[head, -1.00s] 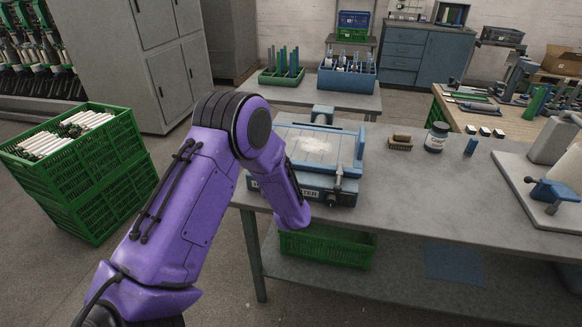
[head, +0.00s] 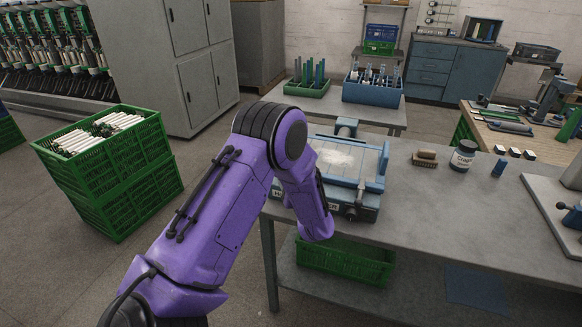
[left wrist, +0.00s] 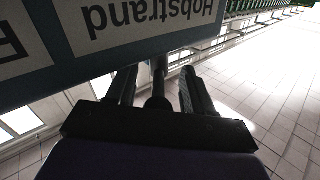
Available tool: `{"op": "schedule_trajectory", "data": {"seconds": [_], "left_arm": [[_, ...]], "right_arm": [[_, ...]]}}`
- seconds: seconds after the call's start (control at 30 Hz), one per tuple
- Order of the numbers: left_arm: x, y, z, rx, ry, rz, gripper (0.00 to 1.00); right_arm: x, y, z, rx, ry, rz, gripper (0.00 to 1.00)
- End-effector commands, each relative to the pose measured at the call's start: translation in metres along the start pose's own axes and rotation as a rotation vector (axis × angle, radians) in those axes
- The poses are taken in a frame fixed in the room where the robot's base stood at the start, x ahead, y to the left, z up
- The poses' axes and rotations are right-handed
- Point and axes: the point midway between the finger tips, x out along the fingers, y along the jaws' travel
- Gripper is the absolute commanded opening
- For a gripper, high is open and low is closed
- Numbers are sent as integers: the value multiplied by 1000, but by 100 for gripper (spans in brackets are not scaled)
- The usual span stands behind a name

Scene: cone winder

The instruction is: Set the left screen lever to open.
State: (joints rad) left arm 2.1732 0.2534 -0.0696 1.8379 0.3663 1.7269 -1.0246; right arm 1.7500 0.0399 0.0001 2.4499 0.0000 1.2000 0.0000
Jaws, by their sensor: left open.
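The blue-framed screen unit (head: 345,160) sits on the grey bench, with a pale patch on its flat top. A lever (head: 359,195) with a dark knob shows at its front right. My purple left arm covers the unit's front left corner and hides my left gripper in the head view. In the left wrist view my left gripper (left wrist: 158,82) is open. A dark rod with a round end (left wrist: 158,101), which looks like a lever, stands between its fingers. I cannot tell whether they touch it. The unit's lettered front panel (left wrist: 130,30) is close above. My right gripper is out of view.
A brush (head: 425,158), a jar (head: 463,156) and a blue cylinder (head: 499,168) stand right of the unit on the bench (head: 430,210). A green crate (head: 345,262) is on the shelf below. Green crates of white tubes (head: 110,170) stand on the floor at left.

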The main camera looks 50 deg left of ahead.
Motion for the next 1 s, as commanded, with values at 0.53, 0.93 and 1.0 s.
{"op": "schedule_trajectory", "data": {"seconds": [0.53,0.93,1.0], "left_arm": [[-97,0,1,-1,1,0,52],[-106,-1,3,2,-4,5,29],[-108,0,16,13,-22,40,6]], "right_arm": [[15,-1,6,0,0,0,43],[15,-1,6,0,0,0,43],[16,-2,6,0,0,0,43]]}}
